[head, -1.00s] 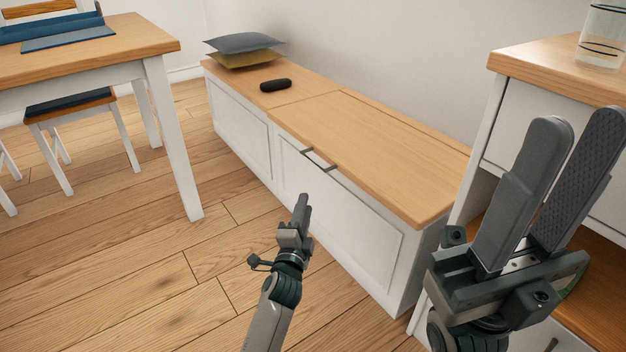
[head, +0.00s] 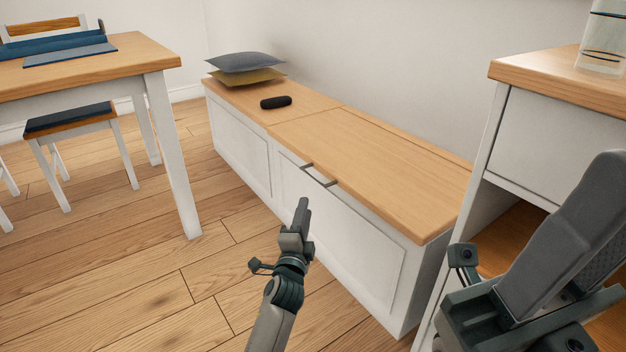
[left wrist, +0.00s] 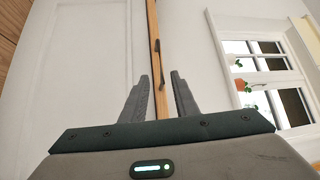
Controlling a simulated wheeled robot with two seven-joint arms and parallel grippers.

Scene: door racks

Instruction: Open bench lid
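The bench (head: 350,225) is a long white box with a wooden top along the wall. Its lid (head: 375,165) lies flat and closed, with a dark handle (head: 318,176) at the front edge. My left gripper (head: 303,203) is in front of the bench, a little below and short of the handle. In the left wrist view its fingers (left wrist: 161,85) stand apart and empty, with the lid edge (left wrist: 154,45) and handle (left wrist: 158,72) beyond them. My right gripper (head: 610,200) is large at the right edge, partly cut off; its finger gap is hard to judge.
Cushions (head: 246,68) and a black cylinder (head: 276,102) lie on the bench's far section. A cabinet (head: 550,125) with a glass jar (head: 604,40) stands right. Floor before the bench is clear.

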